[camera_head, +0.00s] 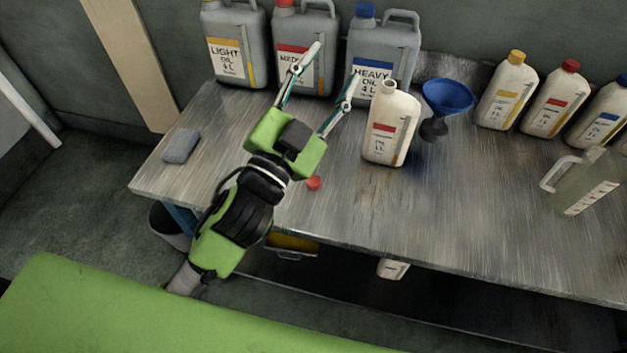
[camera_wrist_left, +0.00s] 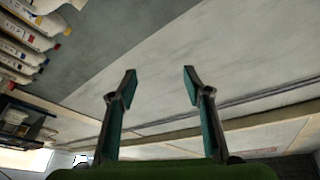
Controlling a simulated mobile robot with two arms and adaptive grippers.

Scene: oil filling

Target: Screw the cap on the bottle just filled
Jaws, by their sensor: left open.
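The white bottle (camera_head: 391,125) with a red label stands upright on the metal workbench, its neck open without a cap. A small red cap (camera_head: 313,183) lies on the bench near the front edge, to the right of my left wrist. My left gripper (camera_head: 335,62) is open, its fingers pointing up and back in the head view, above the bench in front of the large grey cans. Nothing shows between its fingers in the left wrist view (camera_wrist_left: 160,78). The gripper is apart from both bottle and cap. My right gripper is not in view.
Large oil cans (camera_head: 235,48) stand at the back left. A blue funnel (camera_head: 447,95) is right of the open bottle. Capped bottles (camera_head: 508,95) line the back right, near a clear jug (camera_head: 585,180). A grey sponge (camera_head: 181,146) lies left. The front middle is clear.

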